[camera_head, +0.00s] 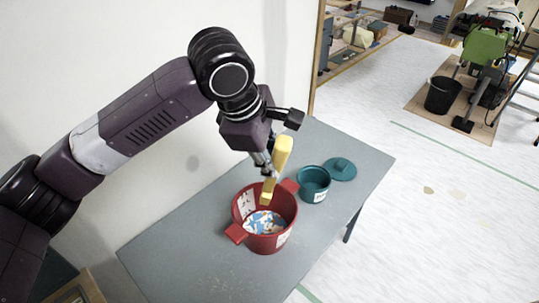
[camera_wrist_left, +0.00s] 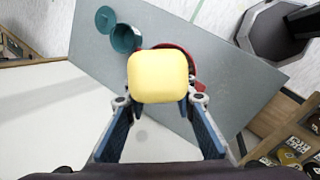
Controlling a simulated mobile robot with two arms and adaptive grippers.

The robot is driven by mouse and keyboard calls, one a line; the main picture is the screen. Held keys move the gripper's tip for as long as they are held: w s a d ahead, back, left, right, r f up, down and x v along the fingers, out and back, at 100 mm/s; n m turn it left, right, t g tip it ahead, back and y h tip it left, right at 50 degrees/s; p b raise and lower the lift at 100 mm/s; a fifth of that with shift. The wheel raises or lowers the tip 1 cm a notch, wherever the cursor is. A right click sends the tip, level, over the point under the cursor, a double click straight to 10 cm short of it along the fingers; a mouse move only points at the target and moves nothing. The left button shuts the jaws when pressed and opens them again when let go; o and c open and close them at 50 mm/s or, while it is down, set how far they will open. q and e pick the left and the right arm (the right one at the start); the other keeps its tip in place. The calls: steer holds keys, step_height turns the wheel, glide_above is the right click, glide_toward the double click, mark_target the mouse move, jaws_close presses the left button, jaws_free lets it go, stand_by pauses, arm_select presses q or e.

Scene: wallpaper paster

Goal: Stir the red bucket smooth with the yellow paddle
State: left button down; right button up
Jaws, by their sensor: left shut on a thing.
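A red bucket (camera_head: 265,235) with two side handles stands on the grey table, with white and blue lumpy contents inside. The yellow paddle (camera_head: 281,156) is held tilted, its lower end inside the bucket's rim; I cannot tell whether it touches the contents. My left gripper (camera_head: 268,170) is shut on the paddle above the bucket. In the left wrist view the paddle's yellow end (camera_wrist_left: 158,77) fills the middle between the fingers and hides most of the red bucket (camera_wrist_left: 187,56). My right gripper is not in view.
A teal pot (camera_head: 313,185) stands on the table (camera_head: 190,262) right of the bucket, and its teal lid (camera_head: 341,169) lies behind it. A wall borders the table on the left. The table's front left is clear. A black bin (camera_head: 441,95) stands on the floor farther off.

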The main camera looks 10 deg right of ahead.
arm_select(q)
steer(key=s+f+b, duration=0.4)
steer(key=s+b, duration=0.1)
steer(key=w+f+b, duration=0.1)
steer(key=w+f, duration=0.2)
steer(key=f, duration=0.5)
steer(key=w+f+b, duration=0.2)
steer(key=w+f, duration=0.2)
steer(key=f, duration=0.4)
stand_by(0.6)
